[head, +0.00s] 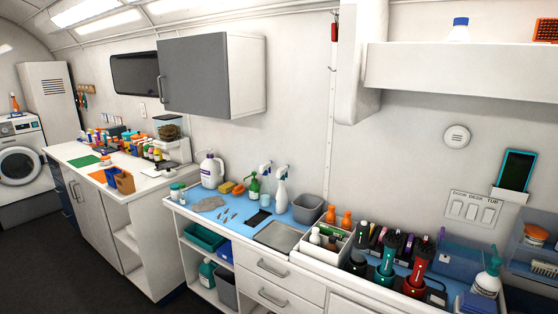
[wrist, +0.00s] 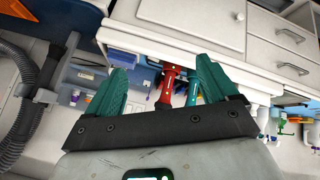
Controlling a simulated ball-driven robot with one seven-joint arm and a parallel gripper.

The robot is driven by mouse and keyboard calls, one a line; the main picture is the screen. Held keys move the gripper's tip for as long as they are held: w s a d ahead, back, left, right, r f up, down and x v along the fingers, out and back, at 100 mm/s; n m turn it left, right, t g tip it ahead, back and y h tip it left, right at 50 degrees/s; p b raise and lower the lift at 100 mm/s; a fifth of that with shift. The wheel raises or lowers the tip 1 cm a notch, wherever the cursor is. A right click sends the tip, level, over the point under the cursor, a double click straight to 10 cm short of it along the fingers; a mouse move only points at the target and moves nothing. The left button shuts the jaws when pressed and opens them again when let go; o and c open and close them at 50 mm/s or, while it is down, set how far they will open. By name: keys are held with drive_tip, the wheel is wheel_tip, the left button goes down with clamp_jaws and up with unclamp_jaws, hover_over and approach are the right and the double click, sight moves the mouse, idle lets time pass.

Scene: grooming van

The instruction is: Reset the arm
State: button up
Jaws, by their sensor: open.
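My gripper (wrist: 161,70) shows only in the wrist view. Its two teal fingers stand wide apart with nothing held between them. The wrist view is turned so that the counter appears upside down. A red clipper (wrist: 168,85) appears beyond the gap between the fingers, and a teal clipper (wrist: 193,92) is partly hidden by the right finger. In the head view the red clipper (head: 418,275) and the teal clipper (head: 387,262) stand upright at the right part of the counter. My arm and gripper are not seen in the head view.
The counter has a blue mat (head: 236,214), spray bottles (head: 281,190) and a white divided caddy (head: 322,252). A pump bottle (head: 488,279) stands at the right. A grey cabinet (head: 195,75) and a white shelf (head: 460,68) hang above. A dark hose (wrist: 18,110) runs at the wrist view's left.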

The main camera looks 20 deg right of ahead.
drive_tip(key=s+a+f+n+g+y, duration=0.1)
drive_tip(key=s+a+f+n+y, duration=0.1)
drive_tip(key=s+a+f, duration=0.4)
drive_tip(key=s+a+f+n+g+y, duration=0.2)
drive_tip(key=s+a+f, duration=0.5)
drive_tip(key=s, duration=0.6)
drive_tip(key=shift+a+f+y, duration=0.25)
drive_tip(key=shift+a+y, duration=0.15)
drive_tip(key=shift+y, duration=0.5)
